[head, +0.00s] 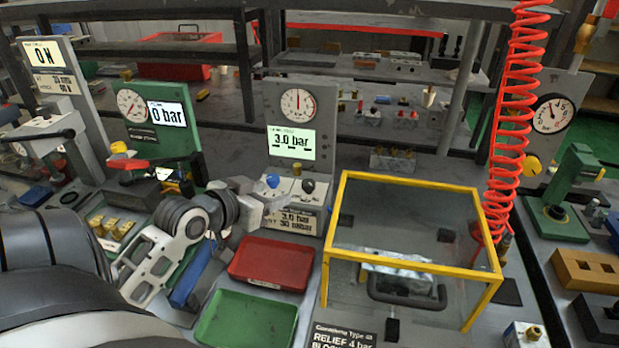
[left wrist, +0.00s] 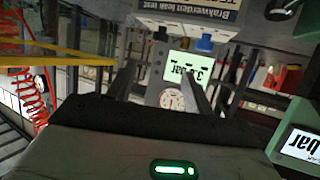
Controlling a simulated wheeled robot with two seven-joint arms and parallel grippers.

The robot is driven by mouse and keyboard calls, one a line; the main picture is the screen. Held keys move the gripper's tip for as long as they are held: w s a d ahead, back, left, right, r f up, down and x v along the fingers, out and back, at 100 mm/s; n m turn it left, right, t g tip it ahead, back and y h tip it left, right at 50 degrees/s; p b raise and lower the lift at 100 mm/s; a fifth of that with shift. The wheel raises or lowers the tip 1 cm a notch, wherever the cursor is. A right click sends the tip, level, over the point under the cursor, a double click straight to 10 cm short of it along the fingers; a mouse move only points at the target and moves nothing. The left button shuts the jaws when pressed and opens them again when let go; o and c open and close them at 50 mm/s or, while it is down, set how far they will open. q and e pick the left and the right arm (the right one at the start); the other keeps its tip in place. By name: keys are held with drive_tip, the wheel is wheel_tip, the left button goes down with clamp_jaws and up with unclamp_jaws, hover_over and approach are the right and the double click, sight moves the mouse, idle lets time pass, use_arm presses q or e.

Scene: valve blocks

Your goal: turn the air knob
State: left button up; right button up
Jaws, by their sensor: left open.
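A grey panel (head: 292,110) with a round gauge and a lit display reading 3.0 bar stands at the middle of the bench. At its foot are a blue knob (head: 272,181) and a black knob (head: 308,186); I cannot tell from their look which is the air knob. My left gripper (head: 275,201) is just in front of the blue knob. In the left wrist view, which is upside down, the fingers of my left gripper (left wrist: 157,72) are spread and empty, and the blue knob (left wrist: 204,43) appears beyond them. Contact cannot be made out. My right gripper is not in view.
A yellow-framed clear box (head: 420,187) stands to the right. A red tray (head: 271,263) and a green tray (head: 247,319) lie in front. A green gauge panel (head: 150,115) reading 0 bar is on the left. A red coiled hose (head: 512,120) hangs at the right.

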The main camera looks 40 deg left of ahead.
sight(308, 183)
use_arm(q)
drive_tip(key=x, duration=1.3)
drive_tip(key=shift+w+a+f+p, duration=0.1)
drive_tip(key=shift+w+f+p, duration=0.1)
drive_tip(key=shift+p, duration=0.2)
drive_tip(key=c, duration=1)
